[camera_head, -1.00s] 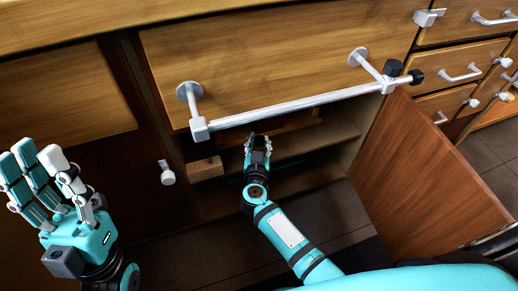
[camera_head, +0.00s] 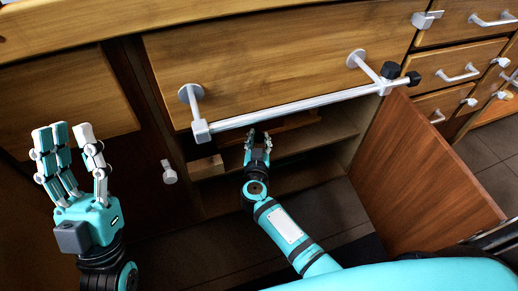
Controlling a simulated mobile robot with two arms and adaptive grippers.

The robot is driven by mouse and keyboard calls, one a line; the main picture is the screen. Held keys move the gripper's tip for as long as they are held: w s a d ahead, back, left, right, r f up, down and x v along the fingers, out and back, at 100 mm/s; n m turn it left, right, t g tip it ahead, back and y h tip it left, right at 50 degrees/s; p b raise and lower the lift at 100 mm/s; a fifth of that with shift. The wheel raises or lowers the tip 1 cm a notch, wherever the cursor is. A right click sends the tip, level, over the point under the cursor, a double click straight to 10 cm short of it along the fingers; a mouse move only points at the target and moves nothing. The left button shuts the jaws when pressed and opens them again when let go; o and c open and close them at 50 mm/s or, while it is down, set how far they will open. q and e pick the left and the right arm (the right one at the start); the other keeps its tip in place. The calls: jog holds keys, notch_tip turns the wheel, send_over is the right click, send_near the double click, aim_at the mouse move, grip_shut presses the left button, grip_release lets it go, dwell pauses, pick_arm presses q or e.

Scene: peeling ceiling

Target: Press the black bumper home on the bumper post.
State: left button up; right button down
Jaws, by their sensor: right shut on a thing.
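Two black blocks show at the right end of the silver rail: one (camera_head: 391,70) on top of the bracket and one (camera_head: 413,77) at the rail's end. I cannot tell which, if either, is the bumper, or pick out the bumper post for certain. My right gripper (camera_head: 258,143) reaches below the rail into the open cabinet. Its fingers close on something too small or hidden to make out. My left gripper (camera_head: 68,137) is at the far left, raised, with its fingers spread apart and nothing visible between them.
The silver rail (camera_head: 300,106) runs across the wooden drawer front (camera_head: 270,60) on two round-based supports. Below it is an open cabinet with a shelf (camera_head: 300,145) and a wooden block (camera_head: 206,168). The open door (camera_head: 425,175) stands at right. A pale knob (camera_head: 169,172) is at left.

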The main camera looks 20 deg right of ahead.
pick_arm(q)
jog(key=w+f+g+y+p, duration=0.3)
jog(key=w+f+g, duration=0.4)
jog(key=f, duration=0.2)
notch_tip(320, 180, down, 12)
jog(key=s+a+g+y+p, duration=0.1)
jog(key=g+y+p, duration=0.1)
jog(key=g, duration=0.5)
jog(key=shift+s+a+r+g, duration=0.15)
jog(key=shift+a+r+g, duration=0.1)
jog(key=shift+g, duration=0.05)
dwell(0.3)
